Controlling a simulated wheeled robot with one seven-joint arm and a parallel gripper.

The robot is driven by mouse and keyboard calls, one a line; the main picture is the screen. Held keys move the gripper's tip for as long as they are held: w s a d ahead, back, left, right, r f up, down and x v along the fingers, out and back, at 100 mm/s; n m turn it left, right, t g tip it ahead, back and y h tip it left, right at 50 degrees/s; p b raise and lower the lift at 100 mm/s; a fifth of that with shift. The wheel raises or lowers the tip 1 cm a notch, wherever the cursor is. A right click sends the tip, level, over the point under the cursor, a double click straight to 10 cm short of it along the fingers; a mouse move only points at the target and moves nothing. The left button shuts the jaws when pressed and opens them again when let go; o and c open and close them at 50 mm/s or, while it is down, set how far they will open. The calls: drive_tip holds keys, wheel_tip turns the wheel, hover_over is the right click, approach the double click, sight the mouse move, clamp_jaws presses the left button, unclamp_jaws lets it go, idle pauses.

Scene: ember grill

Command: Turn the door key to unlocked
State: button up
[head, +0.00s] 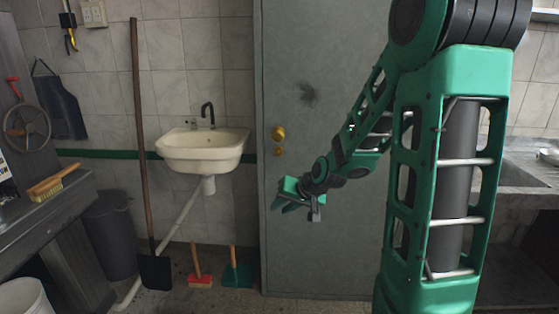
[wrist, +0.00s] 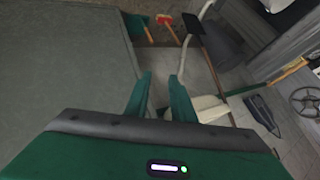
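The grey door (head: 330,235) stands in the middle of the head view. A round brass knob (head: 278,133) is near its left edge. A smaller brass piece (head: 278,152) sits just below it, seemingly the lock with the key; its turn position is too small to tell. My gripper (head: 284,205) is below the brass piece, in front of the door, pointing left and down. In the wrist view my gripper (wrist: 161,80) has its two green fingers apart with nothing between them. The door (wrist: 65,65) fills the left of that view; no key shows there.
A white sink (head: 203,150) hangs left of the door. A long-handled shovel (head: 140,150), a red brush (head: 199,280) and a green brush (head: 237,274) stand near it. A workbench (head: 45,205) is far left, a stone counter (head: 520,205) right.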

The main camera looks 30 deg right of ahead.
drive_tip(key=w+m+t+y, duration=0.1)
drive_tip(key=w+m+t, duration=0.15)
drive_tip(key=w, duration=0.45)
drive_tip(key=m+t+h, duration=0.6)
drive_tip(key=m+t, duration=0.1)
drive_tip(key=m, duration=0.5)
approach(278, 154)
drive_tip(key=x, duration=0.7)
drive_tip(key=shift+w+f, duration=0.2)
drive_tip(key=shift+w, duration=0.05)
